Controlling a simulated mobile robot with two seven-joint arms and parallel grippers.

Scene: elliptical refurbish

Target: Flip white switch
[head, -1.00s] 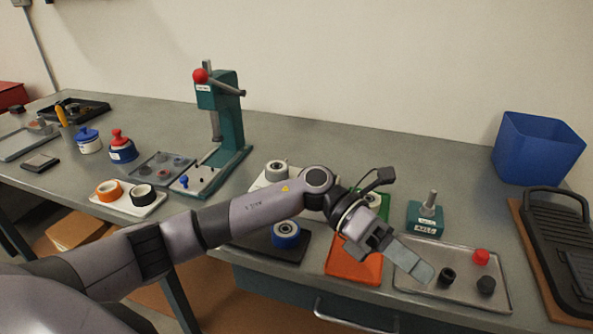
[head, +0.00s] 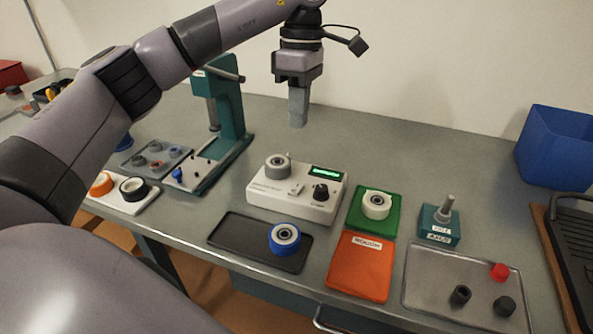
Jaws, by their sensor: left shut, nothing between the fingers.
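A white box-shaped device (head: 318,211) stands on the bench in the middle of the head view. It has a lit green display (head: 327,171), a black knob (head: 321,192), a grey roll on its left part and a small white switch (head: 297,189) on its top between roll and knob. My left gripper (head: 298,122) is shut and empty, pointing down above and behind the device, apart from it. My right gripper is not in view.
A teal press (head: 231,108) stands to the left. In front lie a black tray with a blue roll (head: 284,238), a green pad (head: 379,226) and an orange pad (head: 361,266). A teal block (head: 440,227) and metal tray (head: 422,287) are right. The bench behind is clear.

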